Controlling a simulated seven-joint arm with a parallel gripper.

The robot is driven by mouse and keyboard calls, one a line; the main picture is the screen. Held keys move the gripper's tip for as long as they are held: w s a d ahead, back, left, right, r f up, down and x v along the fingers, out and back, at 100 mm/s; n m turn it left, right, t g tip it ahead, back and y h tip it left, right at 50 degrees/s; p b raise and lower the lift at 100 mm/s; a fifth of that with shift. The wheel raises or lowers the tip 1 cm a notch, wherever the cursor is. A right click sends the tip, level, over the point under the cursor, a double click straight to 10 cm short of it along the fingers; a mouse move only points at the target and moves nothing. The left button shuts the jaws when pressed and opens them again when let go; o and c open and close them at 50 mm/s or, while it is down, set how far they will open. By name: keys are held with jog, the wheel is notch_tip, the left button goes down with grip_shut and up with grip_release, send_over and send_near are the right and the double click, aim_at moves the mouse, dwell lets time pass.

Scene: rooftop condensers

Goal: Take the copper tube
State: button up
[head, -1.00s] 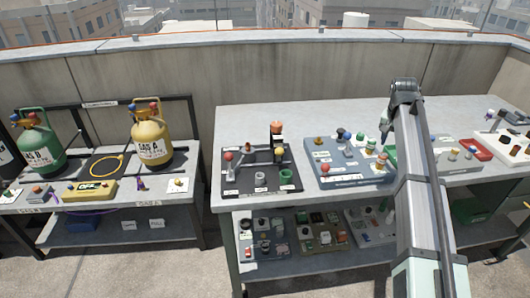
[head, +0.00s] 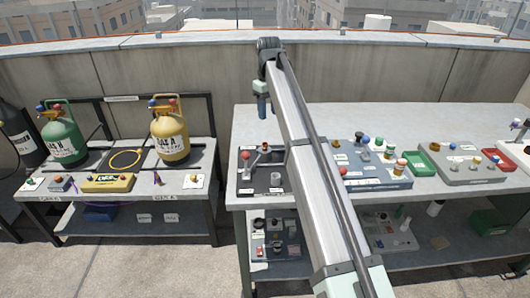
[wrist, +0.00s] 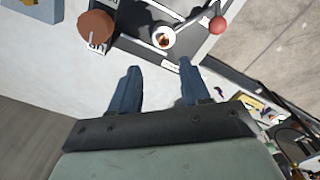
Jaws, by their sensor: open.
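My gripper (head: 262,112) is open and empty, hanging above the back edge of the right bench near the dark tray (head: 247,184). In the wrist view its two blue fingers (wrist: 159,68) are apart over pale bench top, pointing towards the tray. A small copper-coloured piece (wrist: 164,39), possibly the copper tube, stands in a white ring on the tray, just beyond the fingertips and touching neither. A larger brown round piece (wrist: 97,26) stands to its left.
A red ball-topped lever (wrist: 218,25) stands on the tray, right of the ring. A blue-grey tray (head: 370,178) with several fittings and a green bin (head: 420,162) lie farther right. The left bench holds a green cylinder (head: 63,140) and a yellow cylinder (head: 169,135). A wall (head: 420,75) runs behind.

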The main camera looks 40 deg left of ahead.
send_over(265, 144)
jog(key=f, duration=0.7)
jog(key=shift+s+d+f, duration=0.2)
jog(key=shift+d, duration=0.1)
jog(key=shift+w+a+f, duration=0.1)
jog(key=shift+a+f, duration=0.05)
jog(key=shift+f, duration=1.45)
jog(key=shift+w+a+f, duration=0.1)
jog(key=shift+a+f, duration=0.05)
jog(key=shift+f, duration=1.4)
grip_shut()
